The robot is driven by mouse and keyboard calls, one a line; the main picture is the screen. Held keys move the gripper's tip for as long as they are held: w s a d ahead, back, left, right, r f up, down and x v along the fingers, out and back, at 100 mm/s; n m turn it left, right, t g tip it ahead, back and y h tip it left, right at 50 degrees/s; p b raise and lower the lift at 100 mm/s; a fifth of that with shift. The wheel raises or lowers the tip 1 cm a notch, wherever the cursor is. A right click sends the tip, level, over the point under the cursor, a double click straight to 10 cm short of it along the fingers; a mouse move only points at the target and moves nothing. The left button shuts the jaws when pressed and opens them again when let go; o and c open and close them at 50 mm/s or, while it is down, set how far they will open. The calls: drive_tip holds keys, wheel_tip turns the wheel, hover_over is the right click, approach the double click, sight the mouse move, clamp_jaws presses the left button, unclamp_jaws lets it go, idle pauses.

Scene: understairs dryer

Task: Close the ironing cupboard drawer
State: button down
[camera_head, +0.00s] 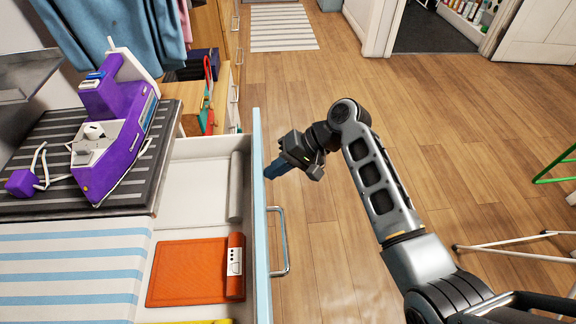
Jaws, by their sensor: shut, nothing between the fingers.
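The ironing cupboard drawer (262,225) is pulled out at the lower left, with its light blue front facing right and a metal bar handle (284,240) on it. Inside lie an orange mat (188,272), an orange roll (235,266) and a grey roll (236,187) on a white bottom. My gripper (272,171) is shut and empty. It is at the outer side of the drawer front, beyond the handle, pointing left at the front. Whether its tips touch the front cannot be told.
A purple iron (115,130) stands on a dark striped surface left of the drawer. A striped blue and white cover (75,265) lies nearer. A green-and-white legged frame (540,240) stands at right. The wooden floor between is clear.

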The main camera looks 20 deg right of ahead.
drive_tip(key=w+a, duration=0.2)
drive_tip(key=a, duration=0.4)
drive_tip(key=w+a, duration=0.2)
drive_tip(key=a, duration=0.4)
drive_tip(key=w+a, duration=0.2)
drive_tip(key=a, duration=0.4)
drive_tip(key=shift+a, duration=0.55)
drive_tip(key=shift+a+r, duration=0.1)
drive_tip(key=shift+a, duration=0.05)
